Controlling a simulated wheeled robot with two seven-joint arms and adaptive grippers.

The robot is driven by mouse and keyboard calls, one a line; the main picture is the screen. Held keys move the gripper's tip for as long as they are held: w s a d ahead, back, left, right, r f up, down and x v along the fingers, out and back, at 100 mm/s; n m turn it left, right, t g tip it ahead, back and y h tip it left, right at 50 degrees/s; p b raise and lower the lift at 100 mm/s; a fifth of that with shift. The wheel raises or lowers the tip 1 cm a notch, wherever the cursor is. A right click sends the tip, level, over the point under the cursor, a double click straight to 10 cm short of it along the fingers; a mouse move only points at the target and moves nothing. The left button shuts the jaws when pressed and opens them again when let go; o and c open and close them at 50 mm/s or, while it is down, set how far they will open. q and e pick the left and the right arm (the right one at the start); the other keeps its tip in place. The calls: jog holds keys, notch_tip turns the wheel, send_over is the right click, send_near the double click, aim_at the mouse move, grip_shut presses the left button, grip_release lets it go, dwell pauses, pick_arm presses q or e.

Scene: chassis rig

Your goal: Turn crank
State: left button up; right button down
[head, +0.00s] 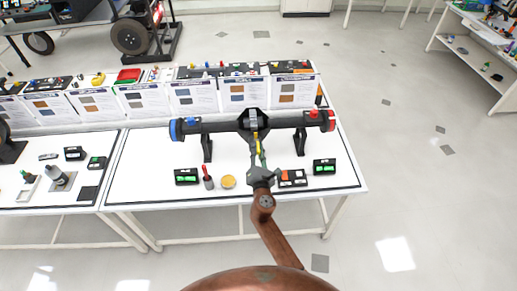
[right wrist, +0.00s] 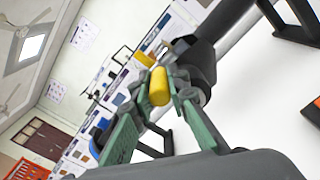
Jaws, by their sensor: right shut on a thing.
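A dark horizontal axle tube (head: 215,127) with a blue left end and a red right end rests on two black stands on the white table. A dark housing sits at its middle, and the crank's yellow handle (head: 256,144) shows just in front of it. My right gripper (head: 259,153) reaches up from the bottom, shut on this handle. In the right wrist view the yellow handle (right wrist: 159,87) is between the green-grey fingers, close to the dark tube (right wrist: 196,62). The rest of the crank is partly hidden by the fingers. My left gripper is not in view.
On the white table (head: 150,195), a black box with a green display (head: 186,176), a red-handled tool (head: 207,177) and a yellow round piece (head: 228,182) stand left of my arm. Another display box (head: 324,167) is at the right. Printed panels (head: 195,97) line the back.

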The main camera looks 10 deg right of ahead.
jog(key=c, duration=1.8)
grip_release()
jog(key=shift+c, duration=0.2)
jog(key=s, duration=1.2)
jog(key=shift+a, duration=0.4)
jog(key=shift+d, duration=0.1)
